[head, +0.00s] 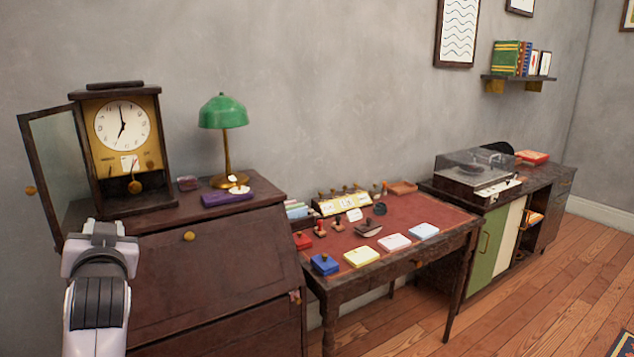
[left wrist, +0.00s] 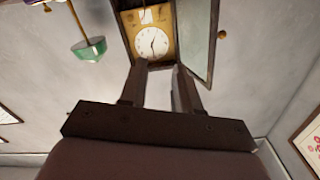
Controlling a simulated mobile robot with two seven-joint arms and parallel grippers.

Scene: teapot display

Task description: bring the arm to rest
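My left arm comes in at the lower left of the head view. Its gripper (head: 104,233) is in front of the dark wooden clock (head: 122,127) on the writing desk. In the left wrist view the two fingers (left wrist: 160,72) stand apart with nothing between them, so the gripper is open and empty. The clock (left wrist: 153,43) appears upside down beyond the fingertips there, with its glass door (left wrist: 197,40) open. I cannot tell the exact gap between fingers and clock. My right gripper is in neither view.
The open clock door (head: 57,170) sticks out at the far left. A green lamp (head: 223,112) and a purple box (head: 228,197) stand on the desk (head: 215,270). A red-topped table (head: 400,217) holds stamps and coloured pads. A record player (head: 478,172) is farther right.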

